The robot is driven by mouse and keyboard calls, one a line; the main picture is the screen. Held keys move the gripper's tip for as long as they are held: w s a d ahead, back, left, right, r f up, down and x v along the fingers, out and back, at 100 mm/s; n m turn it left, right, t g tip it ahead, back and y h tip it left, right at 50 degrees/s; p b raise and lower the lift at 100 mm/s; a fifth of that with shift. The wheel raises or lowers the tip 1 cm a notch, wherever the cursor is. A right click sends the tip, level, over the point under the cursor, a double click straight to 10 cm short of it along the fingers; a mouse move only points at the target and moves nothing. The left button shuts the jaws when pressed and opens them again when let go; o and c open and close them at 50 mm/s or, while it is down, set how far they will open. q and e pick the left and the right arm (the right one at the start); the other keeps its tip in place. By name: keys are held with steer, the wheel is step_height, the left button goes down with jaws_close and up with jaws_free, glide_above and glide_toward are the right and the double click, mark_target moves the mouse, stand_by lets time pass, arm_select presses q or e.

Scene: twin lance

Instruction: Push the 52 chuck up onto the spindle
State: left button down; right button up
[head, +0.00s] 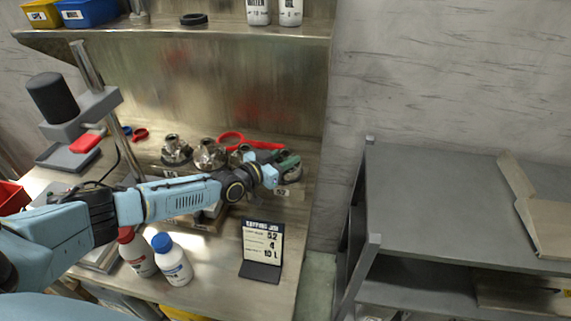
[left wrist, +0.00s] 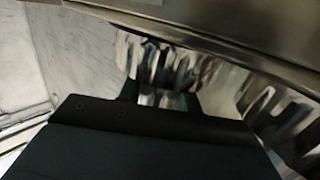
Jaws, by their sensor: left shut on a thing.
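My left arm reaches in from the left across the bench. My left gripper (head: 272,176) is at the right end of a row of metal chucks. It is shut on what looks like the 52 chuck (head: 291,167), a metal piece with a green part, partly hidden by the gripper. I cannot read a number on it. In the left wrist view, the dark gripper body fills the lower part and blurred shiny metal (left wrist: 165,65) shows beyond it. A drill stand (head: 80,112) with a black motor stands at the left. I cannot make out its spindle. My right gripper is not in view.
Other metal chucks (head: 208,155) and a red ring-handled tool (head: 236,139) are behind my forearm. A job card (head: 262,245) reading 52, 4, 10 L stands in front, with a red-capped bottle (head: 138,253) and a blue-capped bottle (head: 173,260) left of it. A grey cart (head: 440,205) is right.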

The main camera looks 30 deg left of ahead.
arm_select(q)
steer(key=shift+w+r+p, duration=0.1)
steer(key=shift+r+p, duration=1.35)
steer(key=shift+r, duration=0.2)
